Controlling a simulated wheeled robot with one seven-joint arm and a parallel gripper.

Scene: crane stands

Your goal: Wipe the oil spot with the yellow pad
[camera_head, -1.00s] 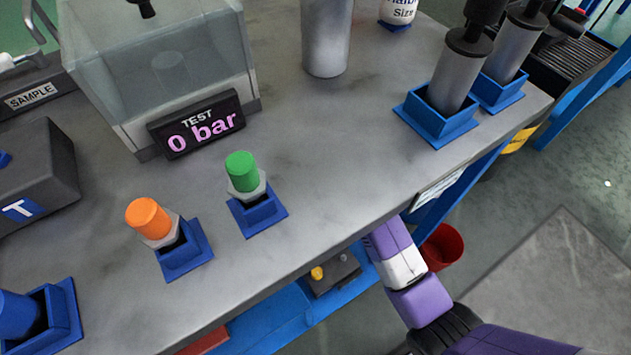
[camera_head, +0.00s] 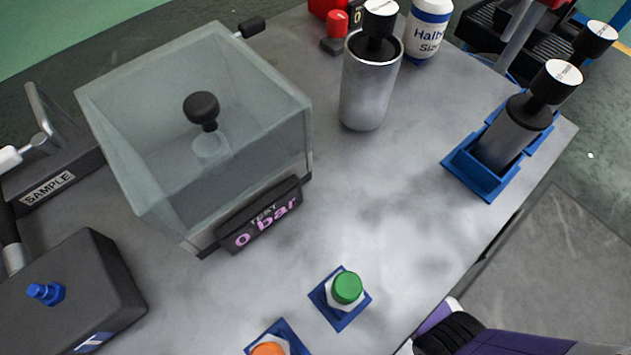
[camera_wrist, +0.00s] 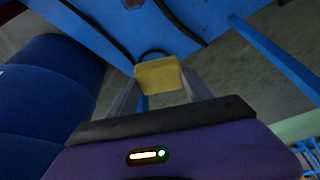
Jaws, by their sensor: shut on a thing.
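My gripper (camera_wrist: 160,97) is shut on the yellow pad (camera_wrist: 160,75), a small yellow block between its two fingers in the wrist view. Blue panels and grey floor lie beyond the pad there. In the head view only part of my purple arm shows at the lower right, beside the bench edge; my gripper and the pad are out of that view. I cannot make out the oil spot for certain in either view.
The grey bench top (camera_head: 385,240) carries a clear tank (camera_head: 180,150) with a "0 bar" display (camera_head: 262,222), a metal cylinder (camera_head: 364,95), blue holders with a green-capped part (camera_head: 346,287) and an orange-capped part (camera_head: 268,349). A blue stand (camera_head: 468,172) holds a dark-topped cylinder.

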